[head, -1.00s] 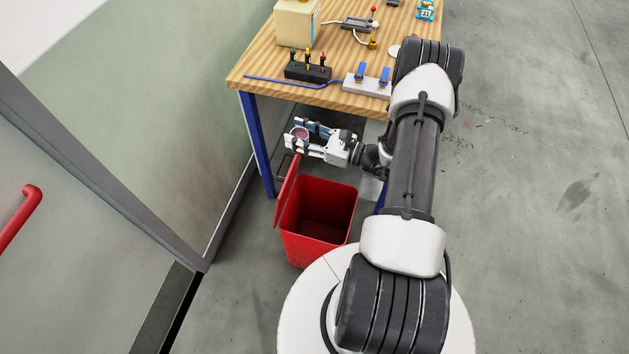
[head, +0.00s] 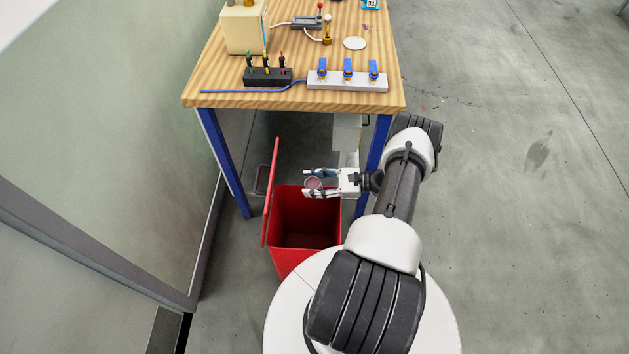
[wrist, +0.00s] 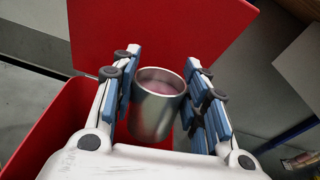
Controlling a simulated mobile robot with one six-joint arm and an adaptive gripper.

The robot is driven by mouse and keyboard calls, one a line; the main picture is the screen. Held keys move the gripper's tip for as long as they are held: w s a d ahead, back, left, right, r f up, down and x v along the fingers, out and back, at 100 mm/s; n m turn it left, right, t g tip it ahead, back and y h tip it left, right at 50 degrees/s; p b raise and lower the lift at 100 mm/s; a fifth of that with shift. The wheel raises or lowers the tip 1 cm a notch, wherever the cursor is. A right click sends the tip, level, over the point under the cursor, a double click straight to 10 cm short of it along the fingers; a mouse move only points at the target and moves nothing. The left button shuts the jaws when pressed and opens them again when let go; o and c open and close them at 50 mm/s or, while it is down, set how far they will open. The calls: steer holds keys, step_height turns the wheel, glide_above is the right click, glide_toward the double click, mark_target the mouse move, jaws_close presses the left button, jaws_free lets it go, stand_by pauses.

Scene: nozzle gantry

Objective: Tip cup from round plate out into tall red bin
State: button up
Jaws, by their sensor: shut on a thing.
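My gripper (head: 312,186) is shut on a metal cup (wrist: 157,110), one finger on each side of it. In the wrist view the cup looks close to upright, and a pinkish surface shows inside its rim. The tall red bin (head: 305,243) stands open on the floor, its raised red lid (head: 270,190) at its left side in the head view. My gripper and the cup appear above the bin's back rim; their height over it is hard to tell. The white round plate (head: 355,43) lies empty on the table.
A wooden table (head: 225,98) with blue legs stands behind the bin. It holds a black block with levers (head: 268,76), a white strip with blue valves (head: 346,81) and a cream box (head: 245,28). A wall is at left; open floor is at right.

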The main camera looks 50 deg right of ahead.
steer(key=a+n+h, duration=0.1)
steer(key=a+n+g+h, duration=0.1)
steer(key=h, duration=0.1)
steer(key=shift+w+a+f+n+g, duration=0.15)
steer(key=shift+a+f+n+g, duration=0.05)
steer(key=shift+a+n+g, duration=0.1)
steer(key=shift+w+a+f+n+g+h, duration=0.1)
steer(key=shift+a+f+n+g+h, duration=0.35)
steer(key=shift+n+h, duration=0.85)
steer(key=shift+s+a+f+n+g+h, duration=0.25)
steer(key=shift+f+n+h, duration=0.4)
steer(key=shift+h, duration=1.25)
steer(key=shift+w+a+f+n+g+h, duration=0.35)
steer(key=shift+f+n+h, duration=0.4)
steer(key=shift+h, duration=0.85)
steer(key=shift+s+r, duration=0.1)
steer(key=shift+r, duration=0.1)
